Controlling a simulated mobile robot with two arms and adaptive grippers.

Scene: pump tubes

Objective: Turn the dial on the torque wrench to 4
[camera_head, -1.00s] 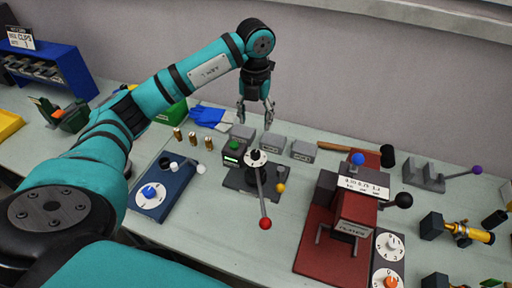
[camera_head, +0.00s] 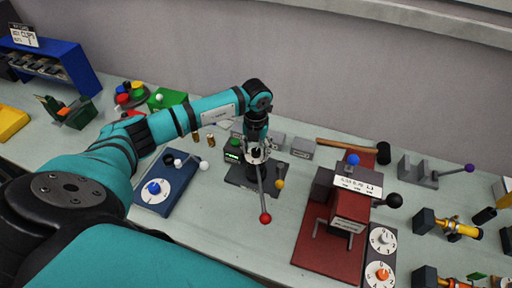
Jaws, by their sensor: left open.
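A dark fixture (camera_head: 238,179) stands in the middle of the table, with a white dial on top and a long rod ending in a red ball (camera_head: 265,218). I cannot tell for sure that this is the torque wrench. My left gripper (camera_head: 257,155) points down right over the white dial, its open fingers at the dial's sides. Whether they touch it is not clear. The gripper hides most of the dial, and its numbers cannot be read. My right gripper is not in view.
A blue base with a dial (camera_head: 175,195) lies left of the fixture. A red press (camera_head: 340,215) stands to the right, with two white dials (camera_head: 382,240) beside it. A hammer (camera_head: 345,146) and grey blocks lie behind. Clear table lies in front of the fixture.

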